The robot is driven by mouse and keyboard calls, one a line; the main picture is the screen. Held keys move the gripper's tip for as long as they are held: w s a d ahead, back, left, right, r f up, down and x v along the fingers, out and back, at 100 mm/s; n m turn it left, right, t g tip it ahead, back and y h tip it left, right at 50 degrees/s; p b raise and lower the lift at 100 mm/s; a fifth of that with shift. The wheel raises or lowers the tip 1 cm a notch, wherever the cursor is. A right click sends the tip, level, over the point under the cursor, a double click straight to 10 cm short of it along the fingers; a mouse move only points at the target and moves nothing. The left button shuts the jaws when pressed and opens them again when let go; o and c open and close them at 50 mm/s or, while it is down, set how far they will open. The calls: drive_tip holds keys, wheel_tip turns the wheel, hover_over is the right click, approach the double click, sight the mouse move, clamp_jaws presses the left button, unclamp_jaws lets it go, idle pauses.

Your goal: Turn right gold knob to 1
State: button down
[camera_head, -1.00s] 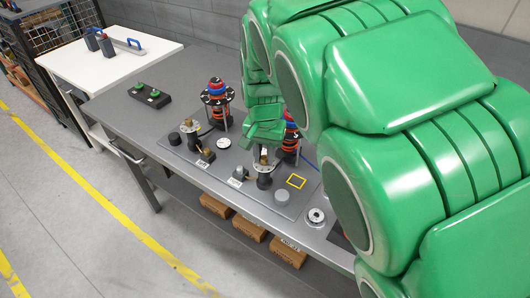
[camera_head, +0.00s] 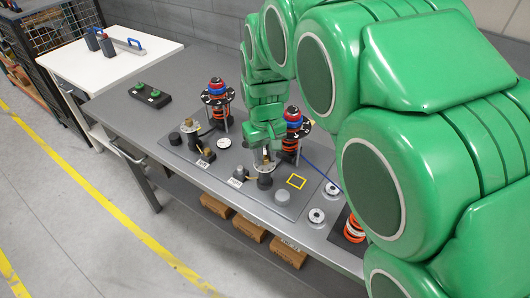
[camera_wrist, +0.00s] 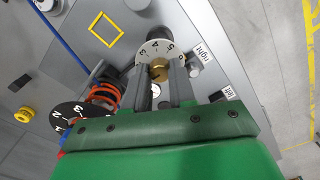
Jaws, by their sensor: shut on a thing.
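The right gold knob (camera_wrist: 159,72) sits on a white numbered dial (camera_wrist: 150,50) with 3, 4, 5 and 6 readable. The dial's other numbers and the knob's pointer setting are unclear. My gripper (camera_wrist: 164,82) is shut on this knob, one finger on each side. A "right" label (camera_wrist: 203,50) is beside the dial. In the head view my gripper (camera_head: 266,148) is over the right post, and the knob is mostly hidden. The left gold knob (camera_head: 189,123) stands on its own post, apart from my gripper.
Two spring towers with red and blue tops stand behind the knobs, the left one (camera_head: 217,92) and the right one (camera_head: 292,125). A yellow square outline (camera_head: 296,181) and a grey cylinder (camera_head: 282,195) are to the right. A green-button box (camera_head: 150,95) is at the back left.

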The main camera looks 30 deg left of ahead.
sight(265, 157)
idle(0.3)
drive_tip(key=c, duration=0.9)
unclamp_jaws()
drive_tip(key=shift+c, duration=0.2)
drive_tip(key=shift+r, duration=0.1)
drive_tip(key=shift+r, duration=3.8)
